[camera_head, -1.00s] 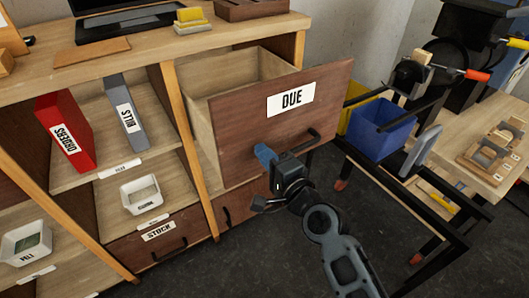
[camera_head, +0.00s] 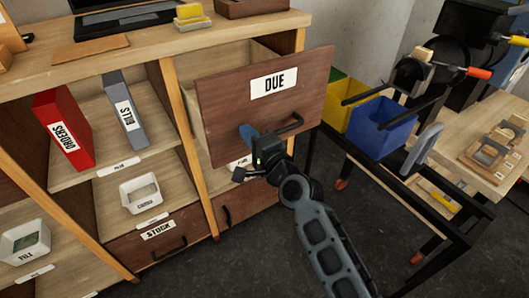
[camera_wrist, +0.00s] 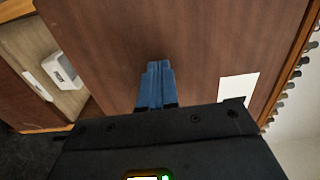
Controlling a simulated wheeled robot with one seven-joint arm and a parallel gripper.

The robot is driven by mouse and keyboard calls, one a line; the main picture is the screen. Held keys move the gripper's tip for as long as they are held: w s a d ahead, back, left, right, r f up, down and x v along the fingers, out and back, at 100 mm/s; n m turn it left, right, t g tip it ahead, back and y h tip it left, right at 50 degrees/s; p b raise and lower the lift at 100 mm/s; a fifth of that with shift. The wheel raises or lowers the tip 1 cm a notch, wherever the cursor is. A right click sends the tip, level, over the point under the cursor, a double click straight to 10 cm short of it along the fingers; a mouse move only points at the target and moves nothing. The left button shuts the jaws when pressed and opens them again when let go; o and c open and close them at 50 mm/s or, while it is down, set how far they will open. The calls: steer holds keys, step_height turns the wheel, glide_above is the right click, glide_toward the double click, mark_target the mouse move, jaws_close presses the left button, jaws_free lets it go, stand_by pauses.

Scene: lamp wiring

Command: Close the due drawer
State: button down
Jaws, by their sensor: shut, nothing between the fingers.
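The due drawer (camera_head: 222,100) has a brown wooden front with a white DUE label and a dark bar handle (camera_head: 287,126). It stands partly open, with some of its pale inside showing behind the front. My gripper (camera_head: 246,130) is shut and empty, its blue fingertips at the lower middle of the drawer front, left of the handle. In the wrist view the blue fingers (camera_wrist: 156,84) point at the brown front and appear to touch it. The label's white edge (camera_wrist: 238,88) shows at the right there.
A shelf with a red binder (camera_head: 64,130), a grey binder (camera_head: 126,112) and a white bin (camera_head: 140,192) is at the left. The stock drawer (camera_head: 150,245) is shut below. A blue bin (camera_head: 383,127) and a metal-framed bench stand close at the right.

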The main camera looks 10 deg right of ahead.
steer(key=b+x, duration=0.2)
steer(key=x, duration=0.3)
steer(key=b+x, duration=0.2)
steer(key=x, duration=0.3)
steer(key=b+x, duration=0.3)
steer(key=x, duration=0.3)
steer(key=shift+f, duration=0.25)
steer(key=shift+w+a+r+b, duration=0.15)
steer(key=shift+w+b, duration=0.15)
steer(key=shift+w, duration=0.25)
steer(key=shift+w+r, duration=0.15)
steer(key=shift+r, duration=0.1)
